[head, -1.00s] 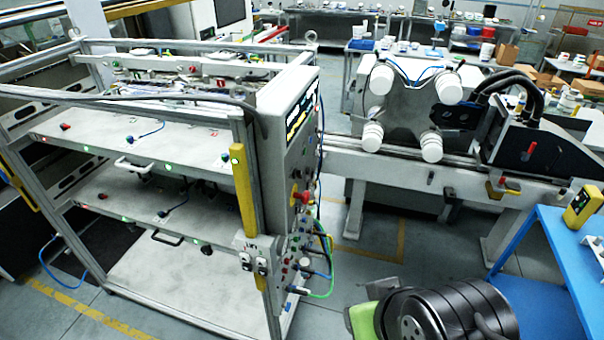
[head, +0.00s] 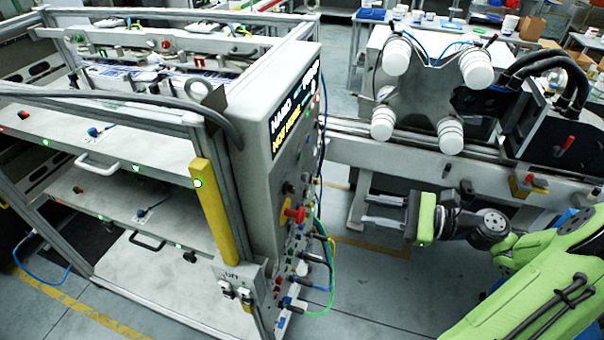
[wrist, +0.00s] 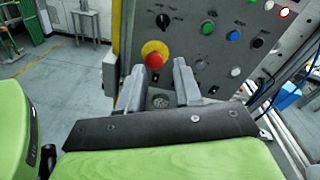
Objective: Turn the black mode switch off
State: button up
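A grey control panel (wrist: 225,55) carries two black rotary knobs in the wrist view.
The red and yellow button (head: 293,214) sticks out from the panel. Blue, green and white buttons show beside the knobs. Green and blue cables (head: 325,245) loop out of the panel's lower part. A machine with white rollers (head: 450,135) stands behind my gripper. Open floor lies between.

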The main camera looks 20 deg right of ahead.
aim_at(294, 190)
jog(key=shift+t, duration=0.4)
jog(key=x, duration=0.9)
jog(key=r+x, duration=0.1)
jog(key=x, duration=0.4)
jog(key=shift+s+a, duration=0.15)
jog(key=shift+a, duration=0.2)
jog(key=shift+w+a+f+m, duration=0.1)
jog(key=shift+w+a+m, duration=0.1)
jog(key=shift+w+m, duration=0.1)
jog(key=shift+s, duration=0.1)
grip_shut()
